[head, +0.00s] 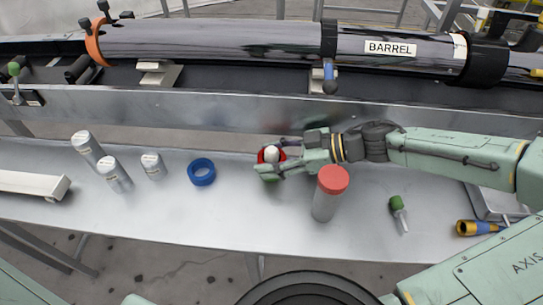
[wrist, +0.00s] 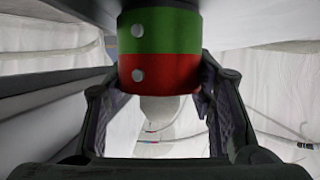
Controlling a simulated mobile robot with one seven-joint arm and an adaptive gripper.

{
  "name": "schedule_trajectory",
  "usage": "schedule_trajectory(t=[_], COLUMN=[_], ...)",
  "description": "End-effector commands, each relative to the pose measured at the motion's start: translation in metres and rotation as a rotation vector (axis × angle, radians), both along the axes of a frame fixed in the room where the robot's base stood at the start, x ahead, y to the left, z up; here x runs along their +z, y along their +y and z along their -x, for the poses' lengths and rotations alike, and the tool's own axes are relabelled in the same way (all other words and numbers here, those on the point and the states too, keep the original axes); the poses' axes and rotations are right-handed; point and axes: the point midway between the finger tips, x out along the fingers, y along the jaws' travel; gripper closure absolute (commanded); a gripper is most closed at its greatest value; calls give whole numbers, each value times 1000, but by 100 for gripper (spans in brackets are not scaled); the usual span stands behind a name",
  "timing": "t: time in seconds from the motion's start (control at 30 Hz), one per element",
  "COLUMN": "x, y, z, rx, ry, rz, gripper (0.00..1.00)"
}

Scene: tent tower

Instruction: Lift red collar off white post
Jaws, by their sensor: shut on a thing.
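The red collar (head: 262,156) is around the white post (head: 271,153), whose rounded top shows inside it. A green collar (wrist: 160,31) shares the post and touches the red collar (wrist: 160,74) in the wrist view, where the scene appears upside down. The white post also shows in the wrist view (wrist: 168,108) beyond the red collar's edge. My gripper (head: 268,160) reaches in from the right, one finger on each side of the red collar. It is shut on the red collar. The fingers partly hide the collars in the head view.
A grey cylinder with a red cap (head: 332,180) stands close in front of my gripper. A blue ring (head: 201,172) and several grey cylinders (head: 115,174) are to the left. A green-handled tool (head: 397,207) lies to the right. The long barrel (head: 230,40) runs behind.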

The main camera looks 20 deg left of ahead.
Motion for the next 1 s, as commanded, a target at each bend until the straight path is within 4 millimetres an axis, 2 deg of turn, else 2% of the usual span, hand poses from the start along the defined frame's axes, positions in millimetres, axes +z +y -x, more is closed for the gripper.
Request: schedule_trajectory(t=[0.1, 0.27, 1.0], x=[0, 3, 40], y=[0, 0, 0], z=[0, 0, 0], rx=[0, 0, 0], ry=[0, 0, -1], rz=[0, 0, -1], gripper=[79, 79, 79])
